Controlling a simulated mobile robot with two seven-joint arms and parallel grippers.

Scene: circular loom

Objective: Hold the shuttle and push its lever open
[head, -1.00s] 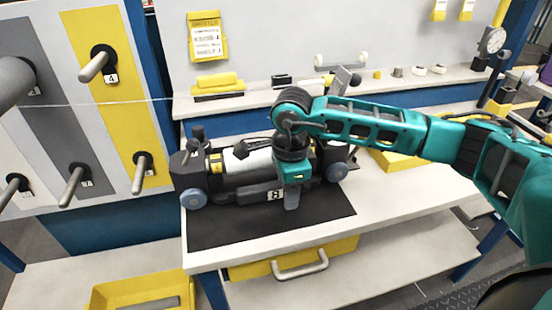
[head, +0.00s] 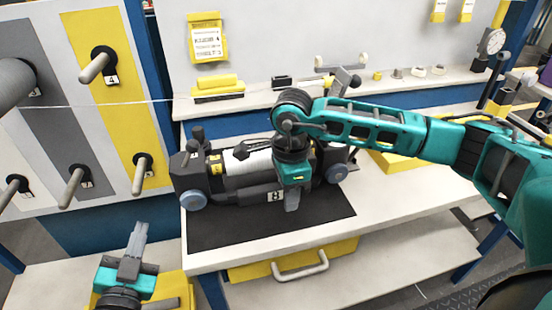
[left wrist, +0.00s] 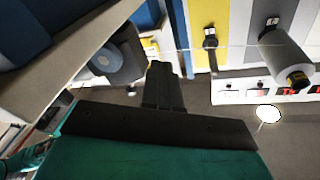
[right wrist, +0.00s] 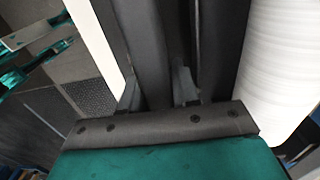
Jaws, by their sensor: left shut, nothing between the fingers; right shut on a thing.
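The shuttle (head: 235,186) is a dark body with a white roll (head: 246,161), blue-grey wheels and an 8 label, lying on a black mat (head: 235,232). A dark lever-like piece (head: 196,138) stands up at its left end; I cannot tell for sure that this is the lever. My right gripper (head: 292,200) points down and is shut on the shuttle's body right of the middle, hiding part of it. The white roll also shows beside the right gripper in the right wrist view (right wrist: 280,60). My left gripper (head: 138,230) is shut and empty, left of the bench and apart from the shuttle.
A pegboard with numbered pegs (head: 98,68) stands at the left, with a pale thread running across from it. A yellow drawer (head: 250,271) with a handle sits under the bench top. A back shelf (head: 230,102) holds small parts. The mat's front is clear.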

